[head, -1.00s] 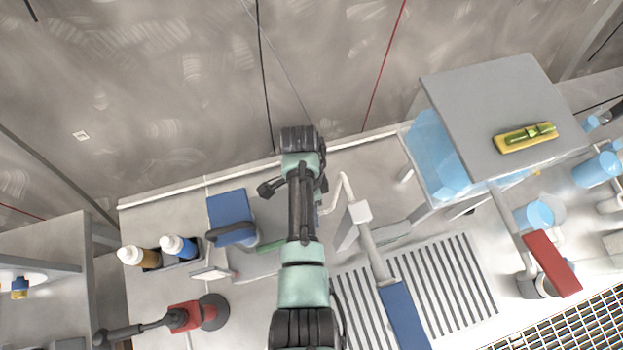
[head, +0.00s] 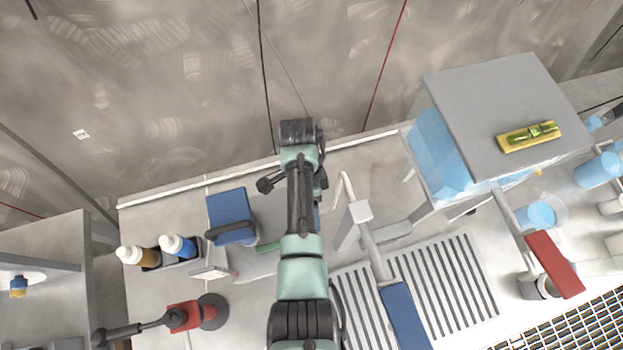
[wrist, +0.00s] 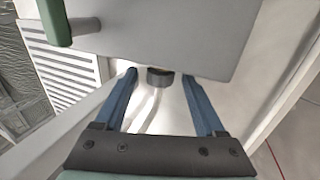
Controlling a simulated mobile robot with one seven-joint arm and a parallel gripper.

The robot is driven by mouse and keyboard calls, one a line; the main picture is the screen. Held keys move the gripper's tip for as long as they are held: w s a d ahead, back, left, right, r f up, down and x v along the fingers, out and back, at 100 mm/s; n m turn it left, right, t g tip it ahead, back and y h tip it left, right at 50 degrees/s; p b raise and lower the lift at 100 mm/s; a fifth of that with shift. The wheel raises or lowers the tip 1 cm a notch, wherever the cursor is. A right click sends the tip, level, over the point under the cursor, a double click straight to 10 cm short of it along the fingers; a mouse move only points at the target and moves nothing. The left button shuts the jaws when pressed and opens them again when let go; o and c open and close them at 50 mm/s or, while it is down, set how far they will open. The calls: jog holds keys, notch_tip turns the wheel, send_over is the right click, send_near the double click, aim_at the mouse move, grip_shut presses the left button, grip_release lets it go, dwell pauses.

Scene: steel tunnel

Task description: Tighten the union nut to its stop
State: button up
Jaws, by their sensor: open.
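In the wrist view my gripper (wrist: 158,73) is open, with its two blue fingers spread apart. A short dark cylinder (wrist: 160,78), which looks like the union nut, shows between the fingertips, below the edge of a grey plate. Pale bent tubing (wrist: 146,108) runs from it toward the gripper. The fingers stand to either side of the nut with gaps; I cannot tell how deep they reach around it. In the head view my own arm hides the nut and most of the gripper.
A grey plate (wrist: 175,35) with a green handle (wrist: 55,22) lies close beyond the fingertips. In the head view a blue-handled lever (head: 403,315) lies over the slotted drain (head: 450,275). A raised grey box (head: 500,100) stands right; bottles (head: 178,246) stand left.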

jog(key=p+v, duration=0.3)
jog(key=v, duration=0.9)
jog(key=shift+r+p, duration=0.2)
jog(key=shift+p, duration=0.2)
jog(key=shift+w, duration=0.1)
